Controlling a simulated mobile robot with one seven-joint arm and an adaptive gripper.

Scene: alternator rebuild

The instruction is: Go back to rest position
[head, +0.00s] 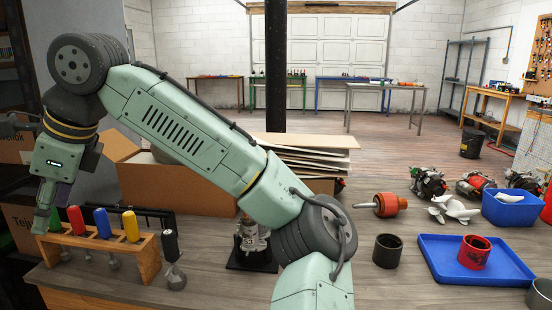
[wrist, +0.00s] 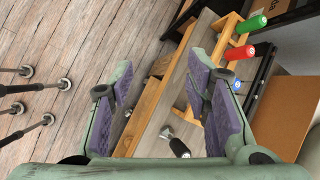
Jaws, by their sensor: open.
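My gripper (wrist: 162,88) is open and empty in the wrist view, its two purple-padded fingers spread apart. In the head view my gripper (head: 46,212) hangs at the far left, pointing down near the left end of a wooden tool rack (head: 148,258). The rack holds tools with a red handle (head: 76,219), a blue handle (head: 101,222) and a yellow handle (head: 131,225). A green handle (wrist: 252,22) shows clearly in the wrist view.
A cardboard box (head: 180,190) stands behind the rack. A black cup (head: 387,251), an orange-red part (head: 388,204) and a blue tray (head: 440,272) with a red cup (head: 474,252) are on the right of the bench. A black post (head: 276,80) rises behind my arm.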

